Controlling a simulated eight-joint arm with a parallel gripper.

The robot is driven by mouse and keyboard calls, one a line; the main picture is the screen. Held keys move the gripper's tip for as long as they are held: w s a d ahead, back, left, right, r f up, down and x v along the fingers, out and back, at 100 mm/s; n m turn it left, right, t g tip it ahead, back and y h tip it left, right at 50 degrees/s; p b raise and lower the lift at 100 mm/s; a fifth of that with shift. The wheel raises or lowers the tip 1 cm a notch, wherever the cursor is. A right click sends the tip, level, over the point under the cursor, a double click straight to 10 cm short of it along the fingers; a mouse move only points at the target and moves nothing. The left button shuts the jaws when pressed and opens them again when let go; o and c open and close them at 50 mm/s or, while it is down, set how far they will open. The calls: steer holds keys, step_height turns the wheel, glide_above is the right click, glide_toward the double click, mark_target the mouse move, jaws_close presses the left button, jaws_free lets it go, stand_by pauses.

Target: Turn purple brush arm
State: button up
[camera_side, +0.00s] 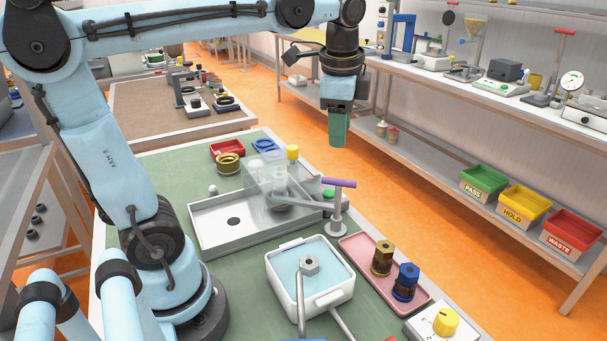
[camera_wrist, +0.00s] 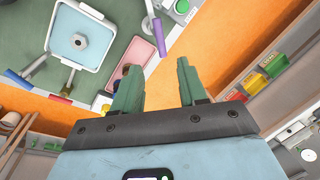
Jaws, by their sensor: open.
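The purple brush arm (camera_side: 340,183) is a short bar on top of a thin grey post with a round foot, beside the metal sink tray. It points to the right in the side view. In the wrist view the purple brush arm (camera_wrist: 158,37) lies at the top, beyond the gap between the fingers. My gripper (camera_side: 338,143) points down above the bench's right edge, apart from the purple bar and higher than it. In the wrist view my gripper (camera_wrist: 156,68) has its two green fingers spread with nothing between them.
Near the post are a metal tray (camera_side: 215,246) with a clear guard (camera_side: 262,172), a white basin (camera_side: 322,297) holding a nut-shaped piece, and a pink tray (camera_side: 358,262) with brass and blue fittings. Orange floor lies right of the bench.

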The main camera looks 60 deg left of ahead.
mark_target(338, 181)
steer(key=f, duration=0.3)
steer(key=w+a+f, duration=0.1)
steer(key=f, duration=0.7)
steer(key=shift+w+a+f, duration=0.2)
steer(key=shift+w+a, duration=0.05)
steer(key=shift+a, duration=0.05)
jaws_close()
